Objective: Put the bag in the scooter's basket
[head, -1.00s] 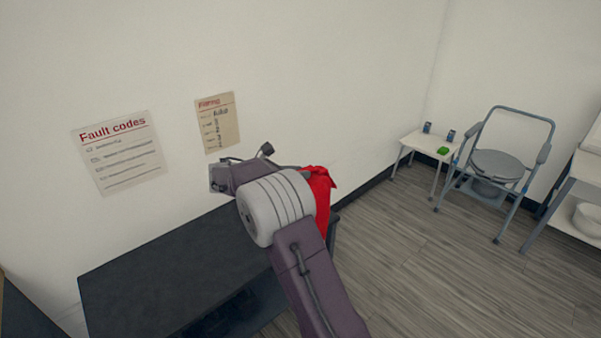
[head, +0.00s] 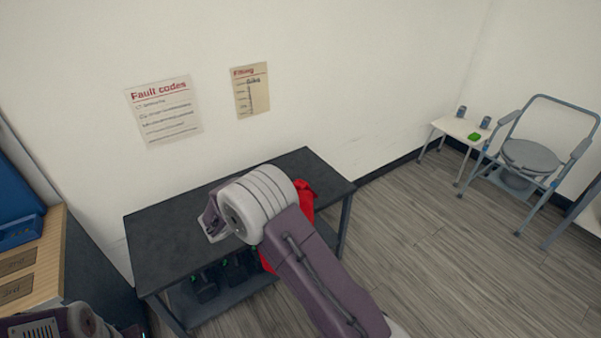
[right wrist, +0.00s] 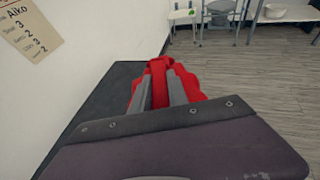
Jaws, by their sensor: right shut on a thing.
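A red bag (head: 305,196) shows behind my right forearm in the head view, over the right end of the dark bench; more red shows below, beside the forearm. In the right wrist view my right gripper (right wrist: 158,88) is shut on the bag (right wrist: 188,82); the red cloth sits between and around its two grey fingers. In the head view my right arm hides the fingers and much of the bag. Part of my left arm shows at the lower left corner, but its gripper does not show. No scooter and no basket are in view.
The dark bench (head: 165,232) stands along the wall, with dark items (head: 205,287) on its lower shelf. A wooden-topped unit (head: 48,262) with a blue bin (head: 18,232) is at left. A small white table (head: 455,127) and commode chair (head: 530,155) stand right. The floor between is clear.

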